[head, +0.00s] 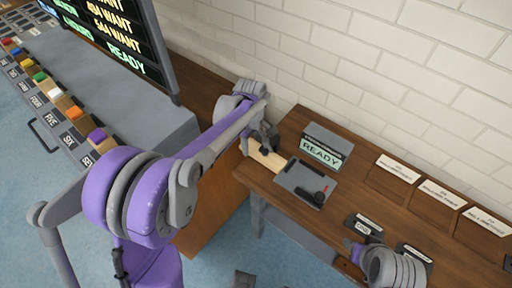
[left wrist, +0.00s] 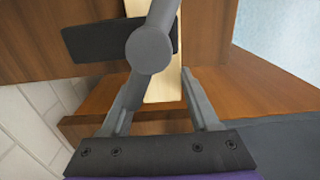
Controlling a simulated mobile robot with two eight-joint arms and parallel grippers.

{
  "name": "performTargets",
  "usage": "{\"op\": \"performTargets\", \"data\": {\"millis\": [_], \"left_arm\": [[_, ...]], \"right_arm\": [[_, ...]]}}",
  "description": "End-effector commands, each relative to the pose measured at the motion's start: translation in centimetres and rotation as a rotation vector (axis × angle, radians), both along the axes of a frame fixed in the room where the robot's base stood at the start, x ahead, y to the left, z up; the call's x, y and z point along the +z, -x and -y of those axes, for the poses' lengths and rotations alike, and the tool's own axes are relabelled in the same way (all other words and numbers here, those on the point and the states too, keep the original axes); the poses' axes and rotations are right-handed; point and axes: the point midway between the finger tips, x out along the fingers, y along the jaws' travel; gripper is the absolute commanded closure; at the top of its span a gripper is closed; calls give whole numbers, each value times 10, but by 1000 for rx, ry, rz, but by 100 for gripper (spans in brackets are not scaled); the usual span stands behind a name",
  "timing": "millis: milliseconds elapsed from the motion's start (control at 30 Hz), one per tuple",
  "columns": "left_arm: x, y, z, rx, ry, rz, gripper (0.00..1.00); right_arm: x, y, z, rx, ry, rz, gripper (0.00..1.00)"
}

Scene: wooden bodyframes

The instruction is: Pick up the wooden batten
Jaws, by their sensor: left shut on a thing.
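The wooden batten (head: 268,159) is a pale strip at the left end of the brown table, beside a grey plate with a dark lever. My left gripper (head: 262,142) is over it and shut on it; the arm and jaws hide part of it. In the left wrist view the batten (left wrist: 162,88) runs upright in the picture between the two fingers of the left gripper (left wrist: 162,108). A grey rod with a round end (left wrist: 150,48) covers part of it. My right gripper (head: 358,256) is low on the right by the table's front edge; its jaws are unclear.
The grey plate (head: 303,180) is right of the batten, with a READY sign (head: 322,150) behind it. Labelled trays (head: 392,180) line the table's back right. A brick wall (head: 370,60) closes off the back. A grey cabinet (head: 120,85) with coloured blocks stands left.

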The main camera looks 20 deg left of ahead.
Motion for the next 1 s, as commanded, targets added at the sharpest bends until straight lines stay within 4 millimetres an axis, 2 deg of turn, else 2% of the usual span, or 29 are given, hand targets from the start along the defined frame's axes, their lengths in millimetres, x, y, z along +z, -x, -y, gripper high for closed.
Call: {"op": "performTargets", "data": {"millis": [167,267,800,1000], "left_arm": [[1,11,-4,1,0,0,99],[1,25,-9,1,0,0,99],[1,136,-50,4,0,0,99],[1,162,-59,1,0,0,99]], "right_arm": [[-3,0,0,0,0,-1,50],[-4,1,0,0,0,-2,50],[-10,2,0,0,0,-4,50],[-10,2,0,0,0,-4,50]]}}
